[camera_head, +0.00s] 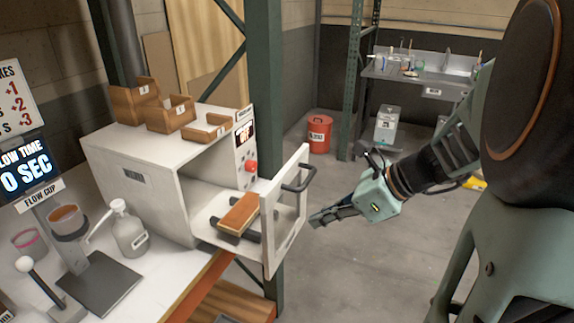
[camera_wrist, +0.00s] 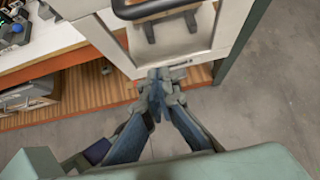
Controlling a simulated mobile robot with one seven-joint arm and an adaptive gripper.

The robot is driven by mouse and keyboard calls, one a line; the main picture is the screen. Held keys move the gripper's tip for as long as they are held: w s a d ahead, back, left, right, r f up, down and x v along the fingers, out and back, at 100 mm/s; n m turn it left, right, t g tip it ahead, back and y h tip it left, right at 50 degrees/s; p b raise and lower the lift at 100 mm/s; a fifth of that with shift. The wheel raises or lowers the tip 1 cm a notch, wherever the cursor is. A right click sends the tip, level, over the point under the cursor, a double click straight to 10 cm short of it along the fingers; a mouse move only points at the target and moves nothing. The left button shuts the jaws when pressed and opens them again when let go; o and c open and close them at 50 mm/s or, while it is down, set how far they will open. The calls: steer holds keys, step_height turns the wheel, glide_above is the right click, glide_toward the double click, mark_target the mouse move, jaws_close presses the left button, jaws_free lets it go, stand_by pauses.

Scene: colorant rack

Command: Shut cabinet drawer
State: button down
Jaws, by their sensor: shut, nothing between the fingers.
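The white cabinet (camera_head: 135,165) stands on the bench with its drawer pulled out towards my arm. The drawer's white front panel (camera_head: 283,243) is upright and has a black bar handle (camera_head: 300,177). An orange-brown block (camera_head: 240,213) sits on dark supports inside the drawer. My gripper (camera_head: 314,219) is shut and empty, just outside the front panel and lower than the handle. In the wrist view my fingertips (camera_wrist: 158,80) are close to the panel's edge (camera_wrist: 190,65), with the handle (camera_wrist: 148,10) beyond. I cannot tell whether they touch.
A green post (camera_head: 264,85) rises beside the cabinet. Wooden bins (camera_head: 170,115) sit on top of it. A clear bottle (camera_head: 128,232) and a flow cup stand (camera_head: 70,225) are on the bench at left. Open concrete floor (camera_head: 370,285) lies around my arm.

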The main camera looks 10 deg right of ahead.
mark_target(283, 222)
steer(key=w+a, duration=0.1)
steer(key=w+a+f, duration=0.1)
steer(key=a, duration=0.1)
steer(key=w+a, duration=0.1)
steer(key=shift+w+a+f, duration=0.2)
steer(key=shift+a+f, duration=0.1)
steer(key=shift+f, duration=0.1)
steer(key=shift+a, duration=0.1)
steer(key=w+a+p, duration=0.4)
steer(key=w+a, duration=0.8)
steer(key=a, duration=0.5)
steer(key=shift+w+r, duration=0.15)
